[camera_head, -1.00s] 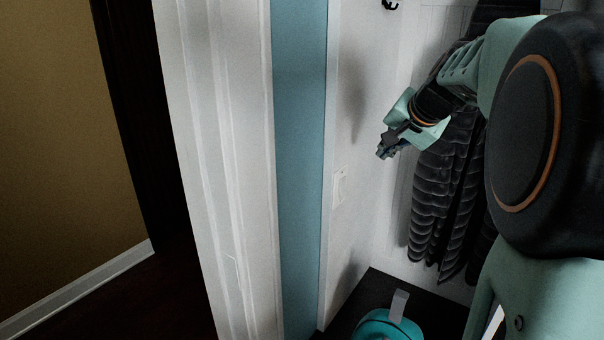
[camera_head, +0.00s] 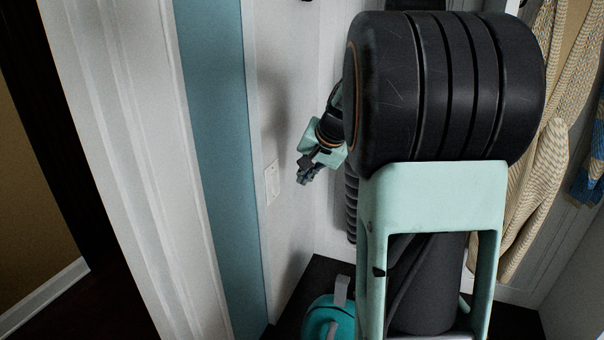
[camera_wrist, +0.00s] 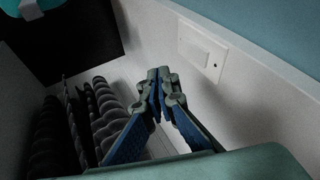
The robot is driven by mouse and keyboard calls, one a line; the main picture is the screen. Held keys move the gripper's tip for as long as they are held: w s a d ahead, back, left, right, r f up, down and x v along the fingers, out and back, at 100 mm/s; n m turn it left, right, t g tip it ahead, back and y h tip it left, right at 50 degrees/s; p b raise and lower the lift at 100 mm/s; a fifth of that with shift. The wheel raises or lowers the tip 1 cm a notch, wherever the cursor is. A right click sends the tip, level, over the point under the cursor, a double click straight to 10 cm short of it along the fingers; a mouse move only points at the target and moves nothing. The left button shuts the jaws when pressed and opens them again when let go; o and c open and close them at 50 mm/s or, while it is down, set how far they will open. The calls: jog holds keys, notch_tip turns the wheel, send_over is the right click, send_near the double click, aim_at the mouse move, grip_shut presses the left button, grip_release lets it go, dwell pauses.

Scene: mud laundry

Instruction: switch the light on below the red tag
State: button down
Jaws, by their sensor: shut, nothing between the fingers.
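A white light switch plate (camera_head: 272,182) is on the white wall panel beside the blue strip. In the wrist view the switch plate (camera_wrist: 203,50) shows at the upper right, with a rocker in its middle. My gripper (camera_head: 303,180) is near the wall, to the right of the plate and apart from it. In the wrist view my gripper (camera_wrist: 159,76) has its fingertips together with nothing between them, to the left of the plate. No red tag shows in these frames.
A dark quilted coat (camera_wrist: 105,110) hangs close to my gripper. A teal bag (camera_head: 328,318) sits on the dark surface below. Patterned cream garments (camera_head: 540,180) hang at the right. A white door frame (camera_head: 115,150) stands at the left.

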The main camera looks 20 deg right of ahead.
aim_at(278, 191)
jog(key=w+a+f+p, duration=0.2)
jog(key=w+a+f, duration=0.1)
jog(key=w+f, duration=0.3)
jog(key=shift+w, duration=0.35)
jog(key=shift+a+f, duration=0.1)
jog(key=b, duration=0.3)
jog(key=shift+w+a+y+b, duration=0.25)
jog(key=shift+y+b, duration=0.05)
jog(key=shift+b, duration=0.1)
jog(key=shift+t, duration=0.4)
